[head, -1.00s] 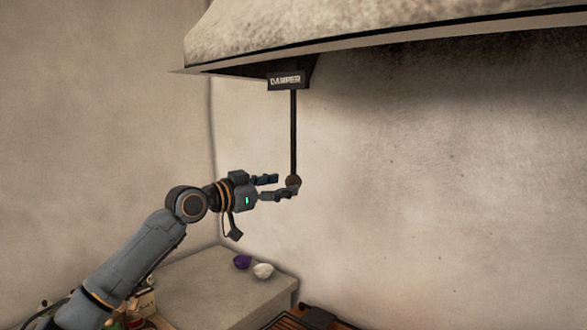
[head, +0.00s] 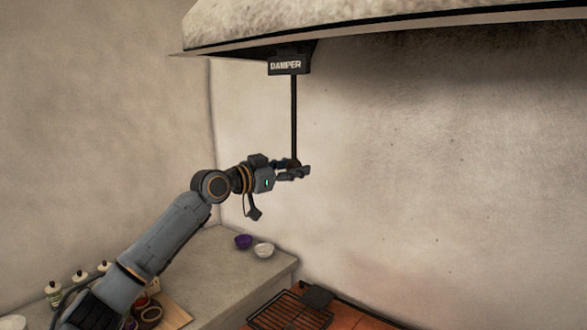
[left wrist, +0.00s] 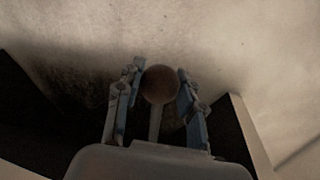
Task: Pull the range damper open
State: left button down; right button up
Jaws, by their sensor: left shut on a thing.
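The range damper is a thin black rod (head: 294,115) hanging straight down from a black box labelled DAMPER (head: 289,65) under the hood. A round brown knob sits at its lower end, mostly hidden by my fingers in the head view. In the left wrist view the knob (left wrist: 159,84) lies between the two fingers. My left gripper (head: 297,171) is shut on the knob, with its arm reaching in from the lower left. My right gripper is not in view.
The pale hood (head: 370,20) overhangs above. The space right of the rod is clear.

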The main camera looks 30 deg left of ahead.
pick_arm(q)
notch_tip(320, 180, down, 8)
jog(key=b, duration=0.5)
jog(key=shift+r+b, duration=0.15)
jog(key=shift+b, duration=0.25)
jog(key=shift+d, duration=0.1)
jog(key=c, duration=0.8)
grip_release()
jog(key=shift+v, duration=6.05)
jog(key=shift+r, duration=0.15)
